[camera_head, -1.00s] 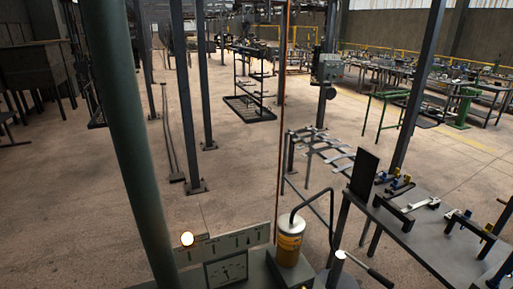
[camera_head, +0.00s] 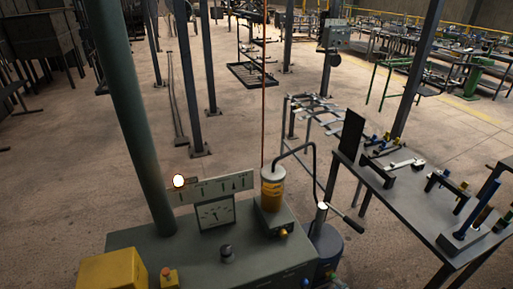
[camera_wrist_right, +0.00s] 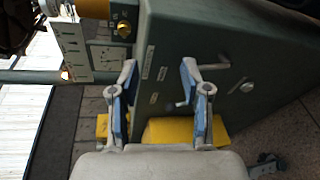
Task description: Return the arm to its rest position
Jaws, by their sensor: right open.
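My right gripper (camera_wrist_right: 159,88) shows in the right wrist view, with two grey fingers and blue pads standing apart and nothing between them. It is in front of the grey-green side of a machine console (camera_wrist_right: 240,50). How far it is from the panel is hard to tell. I cannot make out either gripper clearly in the head view, and my left gripper is not in view.
In the head view, the console (camera_head: 140,240) has a dial gauge (camera_head: 215,213), a yellow-banded cylinder (camera_head: 272,187) and a yellow box (camera_head: 112,270). A dark bench (camera_head: 420,208) with fixtures stands at right. Posts rise at left. The floor between is mostly clear.

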